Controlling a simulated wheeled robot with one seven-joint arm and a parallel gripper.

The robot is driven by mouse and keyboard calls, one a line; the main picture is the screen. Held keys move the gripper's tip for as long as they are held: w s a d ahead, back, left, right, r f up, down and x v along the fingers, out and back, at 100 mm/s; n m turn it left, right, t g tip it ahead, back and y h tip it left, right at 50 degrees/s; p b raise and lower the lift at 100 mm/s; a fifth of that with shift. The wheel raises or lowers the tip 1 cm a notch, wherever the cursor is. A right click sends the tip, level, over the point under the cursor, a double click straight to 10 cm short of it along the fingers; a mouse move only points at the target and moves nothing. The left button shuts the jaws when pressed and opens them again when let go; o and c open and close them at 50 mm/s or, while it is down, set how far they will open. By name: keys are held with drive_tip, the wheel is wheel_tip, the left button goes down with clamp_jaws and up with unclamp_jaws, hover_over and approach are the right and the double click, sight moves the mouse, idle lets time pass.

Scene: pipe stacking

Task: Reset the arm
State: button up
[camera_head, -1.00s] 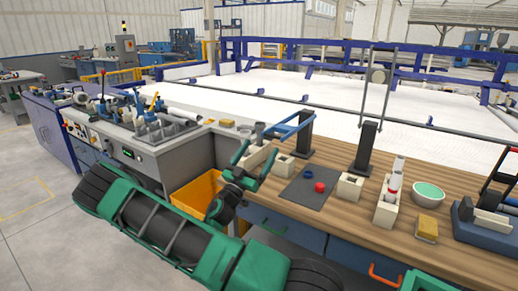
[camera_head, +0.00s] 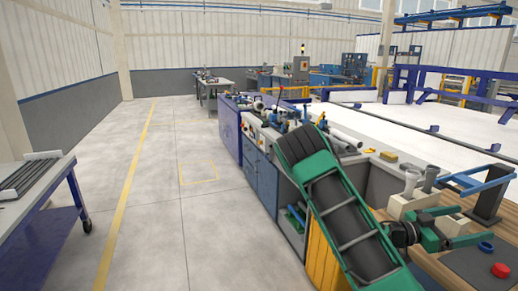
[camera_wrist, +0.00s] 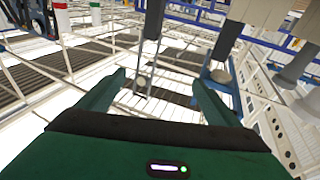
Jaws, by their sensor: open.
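My gripper (camera_head: 482,223) is at the right of the head view, over or near the left end of the wooden bench (camera_head: 448,272). Its two green fingers are spread apart with nothing between them. In the wrist view the open fingers (camera_wrist: 158,78) point over a white-floored area with bars and dark slats. My green and black arm crosses the lower right of the head view. Grey pipe pieces (camera_head: 431,179) stand by a cream block (camera_head: 400,207) just behind the gripper; how far apart they are is unclear.
A dark mat (camera_head: 470,266) holds a red piece (camera_head: 501,270) and a blue ring (camera_head: 486,247). A blue frame (camera_head: 480,182) and dark post (camera_head: 487,200) stand close to the gripper. A machine bench (camera_head: 262,150) is further back. The grey floor (camera_head: 170,230) at left is open.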

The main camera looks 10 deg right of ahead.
drive_tip(key=s+a+f+n+g+y, duration=0.1)
drive_tip(key=s+a+f+y, duration=0.25)
drive_tip(key=s+y, duration=0.25)
drive_tip(key=s+a+f+g+y, duration=0.1)
drive_tip(key=s+a+f+y, duration=0.2)
drive_tip(key=s+f+y, duration=0.15)
drive_tip(key=s+a+r+n+t+y, duration=0.1)
drive_tip(key=a+r+n+t+y, duration=0.1)
drive_tip(key=a, duration=0.5)
drive_tip(key=s+a+r+n+t+y, duration=0.2)
drive_tip(key=a+r+n+y, duration=0.1)
drive_tip(key=a+n, duration=0.3)
drive_tip(key=s+a+r+n+t+y, duration=0.1)
drive_tip(key=a+r+n+t+y, duration=0.1)
drive_tip(key=a, duration=0.5)
drive_tip(key=r+n+y, duration=0.1)
drive_tip(key=n+y, duration=0.1)
drive_tip(key=n, duration=0.1)
drive_tip(key=shift+s+a+t, duration=0.3)
drive_tip(key=shift+a, duration=0.1)
